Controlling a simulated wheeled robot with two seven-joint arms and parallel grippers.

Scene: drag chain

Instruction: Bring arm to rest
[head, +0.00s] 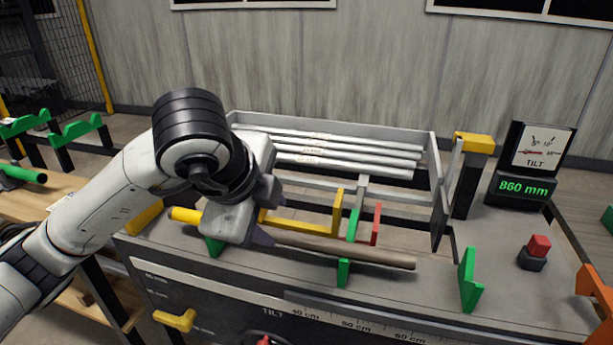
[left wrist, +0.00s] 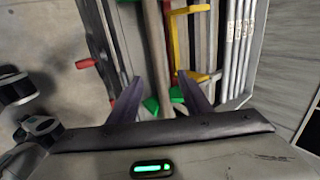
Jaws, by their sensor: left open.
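My left arm comes in from the left in the head view, and its gripper (head: 268,214) hangs over the grey machine bench (head: 510,300). It is open. A brown rod with a yellow end (head: 345,250) lies along the front of the bench on green supports, and the gripper covers part of it. In the left wrist view the two dark fingers (left wrist: 160,100) are apart, and the brown rod (left wrist: 156,50) passes between them. I cannot tell whether they touch it. My right gripper is not in view.
Several pale tubes (head: 340,150) lie in the rack behind the gripper. Yellow, green and red (head: 376,225) brackets stand close to its right. A tilt display (head: 520,188) and a red button (head: 539,245) are at the right. A wooden table (head: 30,195) stands at the left.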

